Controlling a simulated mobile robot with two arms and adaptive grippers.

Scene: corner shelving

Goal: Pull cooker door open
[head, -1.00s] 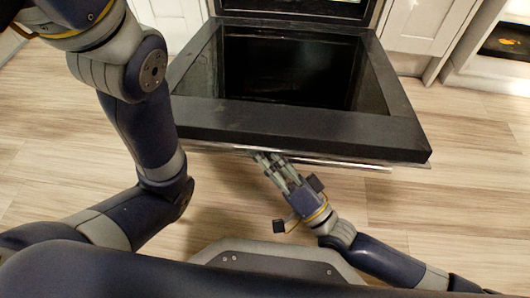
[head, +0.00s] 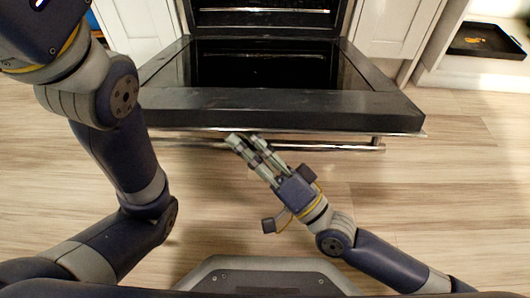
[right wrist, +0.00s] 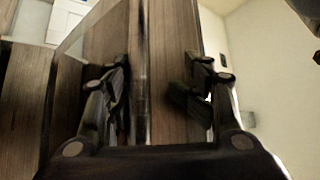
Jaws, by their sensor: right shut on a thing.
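The black cooker door (head: 270,107) is swung far down in the head view, with its dark glass inner panel facing up. A metal handle bar (head: 335,147) runs along its near edge. My right gripper (head: 240,140) reaches the bar left of its middle and is shut on it. In the right wrist view, the fingers (right wrist: 158,95) stand on both sides of a blurred upright bar. Their exact contact is hard to see. My left arm crosses the left side of the head view; its gripper is out of view.
The open oven cavity with racks (head: 268,14) lies behind the door. White cabinets (head: 395,28) flank it. A black tray (head: 487,40) sits on a white shelf at the right. The wood floor (head: 440,190) right of the door is clear.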

